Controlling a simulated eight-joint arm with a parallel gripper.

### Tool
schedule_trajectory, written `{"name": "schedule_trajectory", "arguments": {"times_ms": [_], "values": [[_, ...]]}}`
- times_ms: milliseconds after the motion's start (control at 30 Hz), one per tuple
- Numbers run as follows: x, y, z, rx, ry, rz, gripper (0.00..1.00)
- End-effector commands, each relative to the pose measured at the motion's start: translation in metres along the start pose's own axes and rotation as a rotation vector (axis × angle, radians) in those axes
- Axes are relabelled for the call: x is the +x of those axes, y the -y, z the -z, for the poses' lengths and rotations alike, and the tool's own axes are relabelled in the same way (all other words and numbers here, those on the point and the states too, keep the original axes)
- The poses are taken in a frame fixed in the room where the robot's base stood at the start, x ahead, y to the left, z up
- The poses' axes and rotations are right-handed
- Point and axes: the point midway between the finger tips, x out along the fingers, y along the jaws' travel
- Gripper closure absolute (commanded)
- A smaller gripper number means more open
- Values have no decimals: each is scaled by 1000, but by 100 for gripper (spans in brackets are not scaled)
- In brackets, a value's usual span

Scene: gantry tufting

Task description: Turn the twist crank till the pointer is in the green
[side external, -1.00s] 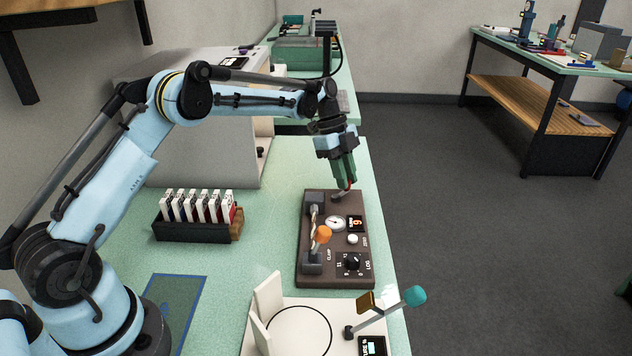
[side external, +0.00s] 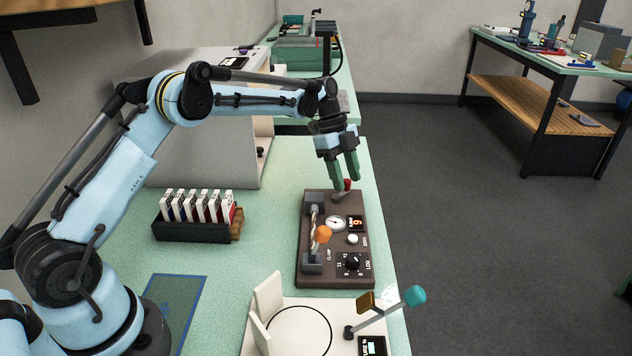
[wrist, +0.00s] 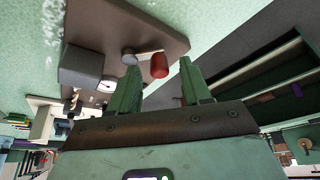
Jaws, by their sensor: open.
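The twist crank (side external: 343,190) is a short grey arm with a red knob, at the far end of a dark brown panel (side external: 333,278). In the wrist view the red knob (wrist: 159,65) shows between and beyond my fingertips. My gripper (side external: 344,181) is open just above the knob, its two green fingers apart; I cannot tell whether either touches it. It also shows in the wrist view (wrist: 160,75). A round white dial (side external: 336,224) sits on the panel; its pointer and any green zone are too small to read. A lit orange-red display (side external: 356,223) is beside it.
The panel also carries an orange-knobbed lever (side external: 322,234), a white button (side external: 353,239) and a black dial (side external: 352,262). A white fixture (side external: 287,312) with a teal-knobbed handle (side external: 414,296) stands nearer. A rack of white-topped pieces (side external: 197,210) stands left. Bench space between is clear.

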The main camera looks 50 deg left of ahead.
Motion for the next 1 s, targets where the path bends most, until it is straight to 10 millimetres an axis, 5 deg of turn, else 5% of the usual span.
{"name": "schedule_trajectory", "arguments": {"times_ms": [600,1000], "values": [[-99,0,0,-1,0,0,52],[-120,0,0,0,0,0,52]]}}
